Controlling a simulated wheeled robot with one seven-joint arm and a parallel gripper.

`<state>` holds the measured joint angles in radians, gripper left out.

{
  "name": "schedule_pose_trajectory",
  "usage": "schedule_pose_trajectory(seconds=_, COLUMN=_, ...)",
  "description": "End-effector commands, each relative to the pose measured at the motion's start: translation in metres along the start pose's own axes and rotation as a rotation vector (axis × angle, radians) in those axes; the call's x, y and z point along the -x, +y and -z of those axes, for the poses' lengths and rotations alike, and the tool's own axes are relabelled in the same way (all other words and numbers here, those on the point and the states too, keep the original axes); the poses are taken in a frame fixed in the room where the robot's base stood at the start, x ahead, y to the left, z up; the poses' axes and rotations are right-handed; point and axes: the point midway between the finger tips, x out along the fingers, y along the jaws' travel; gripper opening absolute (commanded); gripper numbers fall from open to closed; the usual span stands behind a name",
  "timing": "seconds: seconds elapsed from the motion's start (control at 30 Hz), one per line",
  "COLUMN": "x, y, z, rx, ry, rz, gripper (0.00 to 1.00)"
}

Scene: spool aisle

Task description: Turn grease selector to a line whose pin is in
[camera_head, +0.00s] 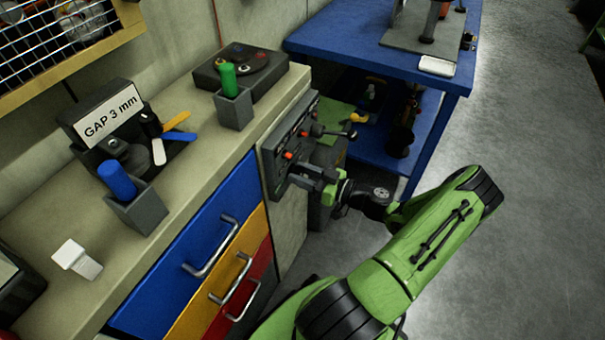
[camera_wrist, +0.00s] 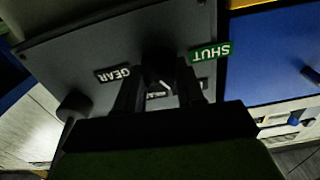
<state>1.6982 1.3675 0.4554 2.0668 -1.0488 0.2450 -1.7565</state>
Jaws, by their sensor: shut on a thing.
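The grease selector is a dark round knob (camera_wrist: 158,62) on a grey panel (camera_wrist: 65,58) in the wrist view. My gripper (camera_wrist: 158,84) is shut on this knob, one finger on each side. A white pointer line shows between the fingers; its exact heading is hard to tell. The label GEAR (camera_wrist: 119,74) is left of the knob and the green label SHUT (camera_wrist: 210,53) is right; both read upside down. Another label behind the right finger is mostly hidden. In the head view my gripper (camera_head: 314,176) is at the panel (camera_head: 272,158), where small orange-red parts (camera_head: 288,155) show; whether they are pins is unclear.
A second dark knob or post (camera_wrist: 74,103) stands left on the panel. A lever (camera_head: 335,133) sticks out above my gripper. The bench (camera_head: 185,100) with drawers (camera_head: 215,225) is left; a blue table (camera_head: 330,40) is behind. Open floor (camera_head: 530,180) lies right.

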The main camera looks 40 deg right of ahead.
Motion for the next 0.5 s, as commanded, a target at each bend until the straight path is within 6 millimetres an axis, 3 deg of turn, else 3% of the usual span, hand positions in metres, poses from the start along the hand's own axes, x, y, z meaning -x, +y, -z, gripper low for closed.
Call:
schedule_pose_trajectory(seconds=0.27, x=0.0001, y=0.0002, z=0.0002, rx=-0.039, ry=0.000, rz=0.000, gripper=0.07)
schedule_pose_trajectory(seconds=0.5, x=-0.0003, y=0.0004, z=0.0007, rx=-0.178, ry=0.000, rz=0.000, gripper=0.07)
